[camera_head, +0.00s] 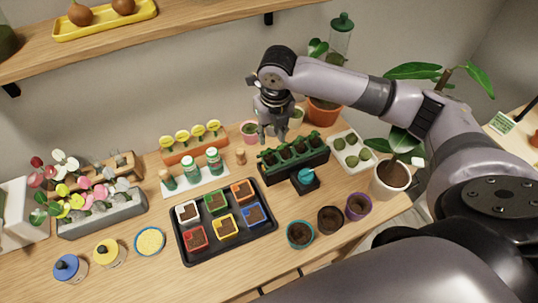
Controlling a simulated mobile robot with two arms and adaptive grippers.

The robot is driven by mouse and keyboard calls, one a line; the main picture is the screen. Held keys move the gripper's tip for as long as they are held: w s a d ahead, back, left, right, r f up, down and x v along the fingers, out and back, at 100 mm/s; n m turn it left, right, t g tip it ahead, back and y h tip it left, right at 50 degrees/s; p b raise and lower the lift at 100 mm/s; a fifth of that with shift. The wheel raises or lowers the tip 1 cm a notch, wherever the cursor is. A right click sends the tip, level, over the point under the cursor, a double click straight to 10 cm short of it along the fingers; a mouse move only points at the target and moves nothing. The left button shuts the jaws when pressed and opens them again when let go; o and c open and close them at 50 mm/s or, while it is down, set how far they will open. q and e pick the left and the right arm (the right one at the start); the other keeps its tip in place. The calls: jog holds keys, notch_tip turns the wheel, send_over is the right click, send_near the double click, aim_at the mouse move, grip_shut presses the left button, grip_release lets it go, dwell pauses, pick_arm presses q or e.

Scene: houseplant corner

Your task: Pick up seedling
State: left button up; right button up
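Small green seedlings stand in a row in a dark planter with a green rack (294,158), right of the table's middle. My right gripper (273,136) points down over the back left of this planter. Its two dark fingers look apart, and I see nothing between them. At this size I cannot tell whether a fingertip touches a seedling. My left gripper is not in view.
A black tray (187,250) with several coloured soil pots lies in front left of the planter. A small dark block with a teal top (305,179) stands just in front of the planter. A white tray of green balls (352,151) is to the right.

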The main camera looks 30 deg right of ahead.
jog(key=p, duration=0.1)
send_over(269, 156)
notch_tip(269, 156, down, 5)
jog(key=shift+r, duration=0.1)
jog(key=shift+s+f, duration=0.1)
jog(key=shift+f, duration=0.1)
notch_tip(269, 156, down, 4)
jog(key=p, duration=0.2)
jog(key=shift+f+p, duration=0.2)
jog(key=shift+p, duration=0.15)
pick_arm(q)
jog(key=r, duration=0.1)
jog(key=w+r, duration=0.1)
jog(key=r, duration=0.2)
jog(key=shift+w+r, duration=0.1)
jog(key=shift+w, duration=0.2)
pick_arm(e)
jog(key=shift+f, duration=0.3)
jog(key=shift+c, duration=0.3)
jog(key=c, duration=0.4)
jog(key=shift+o, duration=0.2)
jog(key=shift+r, duration=0.1)
